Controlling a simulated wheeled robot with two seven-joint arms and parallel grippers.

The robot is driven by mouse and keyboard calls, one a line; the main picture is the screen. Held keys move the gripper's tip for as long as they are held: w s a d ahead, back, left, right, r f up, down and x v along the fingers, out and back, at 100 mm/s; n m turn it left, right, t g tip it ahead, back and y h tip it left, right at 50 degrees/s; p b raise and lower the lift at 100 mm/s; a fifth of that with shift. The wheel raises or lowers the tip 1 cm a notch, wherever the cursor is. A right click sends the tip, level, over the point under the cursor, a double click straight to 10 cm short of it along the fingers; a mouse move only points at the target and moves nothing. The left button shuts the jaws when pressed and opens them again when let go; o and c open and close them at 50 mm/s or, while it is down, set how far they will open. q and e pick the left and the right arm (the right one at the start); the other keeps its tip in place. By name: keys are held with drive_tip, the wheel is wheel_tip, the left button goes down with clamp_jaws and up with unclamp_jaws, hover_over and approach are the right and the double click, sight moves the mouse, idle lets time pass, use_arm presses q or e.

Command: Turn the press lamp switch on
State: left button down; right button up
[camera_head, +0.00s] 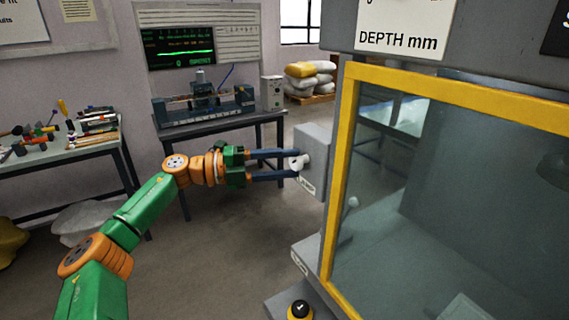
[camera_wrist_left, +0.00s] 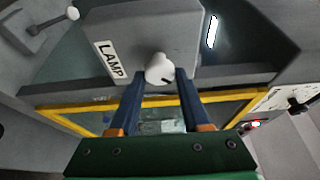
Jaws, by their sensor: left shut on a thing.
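The lamp switch is a white round knob (camera_head: 299,162) on a grey box (camera_head: 314,150) at the left side of the press. The right gripper is not in view.
The press has a yellow-framed window (camera_head: 341,170) just right of the gripper. A bench (camera_head: 215,125) with a device stands behind. Open floor lies below my left arm.

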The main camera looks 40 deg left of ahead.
use_arm(q)
drive_tip(key=shift+c, duration=1.9)
unclamp_jaws()
drive_tip(key=s+a+b, duration=0.1)
drive_tip(key=a+f+b, duration=0.1)
drive_tip(key=shift+s+b, duration=0.35)
drive_tip(key=shift+s, duration=0.05)
drive_tip(key=b+v, duration=0.1)
drive_tip(key=v, duration=0.1)
drive_tip(key=r+v, duration=0.1)
drive_tip(key=v, duration=0.1)
drive_tip(key=shift+s+a+b, duration=0.1)
drive_tip(key=shift+s+b, duration=0.05)
drive_tip(key=shift+b, duration=0.2)
